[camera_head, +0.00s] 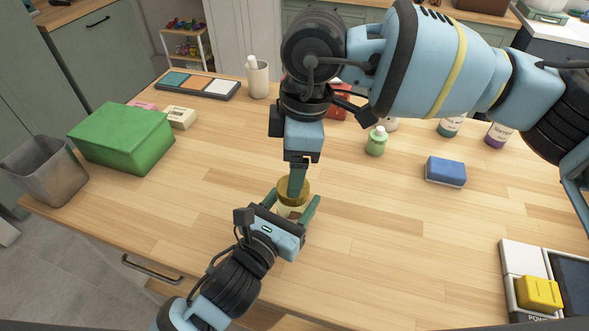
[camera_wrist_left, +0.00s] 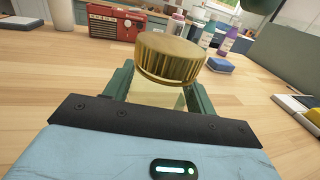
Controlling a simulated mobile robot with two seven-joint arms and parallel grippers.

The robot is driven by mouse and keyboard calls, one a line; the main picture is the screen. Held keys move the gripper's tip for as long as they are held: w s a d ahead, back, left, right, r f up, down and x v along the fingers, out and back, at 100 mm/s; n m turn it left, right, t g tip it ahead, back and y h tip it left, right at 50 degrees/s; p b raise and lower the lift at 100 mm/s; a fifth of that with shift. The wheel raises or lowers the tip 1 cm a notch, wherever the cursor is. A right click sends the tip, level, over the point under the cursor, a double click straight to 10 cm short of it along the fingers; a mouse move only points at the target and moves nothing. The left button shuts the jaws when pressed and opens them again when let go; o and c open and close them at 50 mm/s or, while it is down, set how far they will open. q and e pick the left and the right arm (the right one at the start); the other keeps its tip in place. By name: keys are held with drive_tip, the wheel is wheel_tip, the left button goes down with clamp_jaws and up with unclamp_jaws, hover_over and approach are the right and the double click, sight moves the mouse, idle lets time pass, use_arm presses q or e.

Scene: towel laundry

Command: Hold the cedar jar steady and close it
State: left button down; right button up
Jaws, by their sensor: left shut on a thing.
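The jar (camera_head: 291,209) has a pale, cream-yellow body and stands on the wooden counter. It also shows in the left wrist view (camera_wrist_left: 157,93). A ribbed gold lid (camera_wrist_left: 170,60) is on top of it, looking slightly tilted there; how well it is seated cannot be told. My left gripper (camera_head: 293,212) is shut on the jar body, one green finger on each side. My right gripper (camera_head: 297,181) points down from above, overlapping the lid in the head view. The left wrist view shows no finger on the lid. Its finger gap is hidden.
A green box (camera_head: 122,138) and a grey bin (camera_head: 44,170) stand at the left. A white cup (camera_head: 258,78), red radio (camera_wrist_left: 116,22), green bottle (camera_head: 376,141) and blue sponge (camera_head: 445,171) are farther back. A yellow block (camera_head: 539,293) lies front right. Counter beside the jar is clear.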

drive_tip(key=shift+c, duration=0.3)
drive_tip(key=n, duration=0.6)
drive_tip(key=shift+r, duration=0.2)
drive_tip(key=n, duration=0.6)
drive_tip(key=shift+r, duration=0.2)
drive_tip(key=n, duration=0.5)
drive_tip(key=shift+a+r+h, duration=0.1)
drive_tip(key=shift+r+h, duration=0.1)
drive_tip(key=shift+h, duration=0.1)
drive_tip(key=n, duration=0.6)
drive_tip(key=shift+r, duration=0.2)
drive_tip(key=n, duration=0.5)
drive_tip(key=shift+r, duration=0.15)
drive_tip(key=n, duration=0.6)
drive_tip(key=shift+r+n, duration=0.25)
drive_tip(key=shift+n, duration=0.15)
drive_tip(key=n, duration=0.4)
drive_tip(key=shift+r+n+h, duration=0.15)
drive_tip(key=shift+n+h, duration=0.15)
drive_tip(key=shift+n, duration=0.1)
drive_tip(key=n, duration=0.6)
drive_tip(key=shift+r, duration=0.2)
